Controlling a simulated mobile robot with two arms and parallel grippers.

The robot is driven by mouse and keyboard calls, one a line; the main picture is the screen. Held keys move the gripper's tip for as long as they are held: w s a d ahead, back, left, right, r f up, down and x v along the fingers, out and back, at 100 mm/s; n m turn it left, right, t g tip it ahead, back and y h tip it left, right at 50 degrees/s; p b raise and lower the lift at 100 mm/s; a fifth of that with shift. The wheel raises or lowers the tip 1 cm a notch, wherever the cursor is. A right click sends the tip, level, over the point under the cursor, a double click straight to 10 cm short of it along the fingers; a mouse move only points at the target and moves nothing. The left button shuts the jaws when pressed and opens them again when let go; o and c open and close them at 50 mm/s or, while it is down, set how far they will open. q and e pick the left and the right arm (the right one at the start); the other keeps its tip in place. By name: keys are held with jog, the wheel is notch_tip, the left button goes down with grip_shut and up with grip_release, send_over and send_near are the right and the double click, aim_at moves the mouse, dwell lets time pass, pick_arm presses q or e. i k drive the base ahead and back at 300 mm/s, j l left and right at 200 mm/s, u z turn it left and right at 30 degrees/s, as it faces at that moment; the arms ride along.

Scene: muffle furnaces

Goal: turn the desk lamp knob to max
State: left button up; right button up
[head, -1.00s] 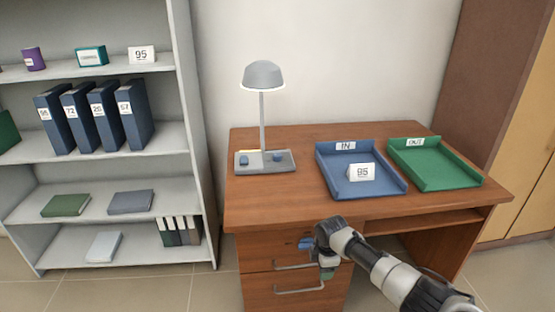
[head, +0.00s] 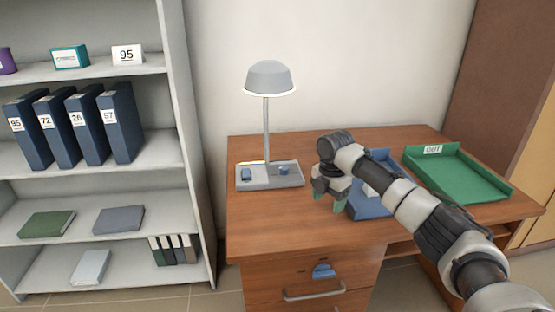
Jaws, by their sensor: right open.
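The desk lamp (head: 268,78) stands upright at the back left of the wooden desk, with a grey shade and a thin pole. Which way the knob points is too small to tell. My right gripper (head: 328,199) is open and empty above the desk, to the right of the lamp base and apart from it, fingers pointing down. My left gripper is not in view.
The blue IN tray (head: 385,208) is partly hidden behind my right arm. The green OUT tray (head: 455,174) lies at the desk's right. A shelf unit (head: 192,130) with binders stands at the left. The desk top (head: 262,224) in front of the lamp is clear.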

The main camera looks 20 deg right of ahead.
aim_at(283, 169)
jog(key=i, duration=1)
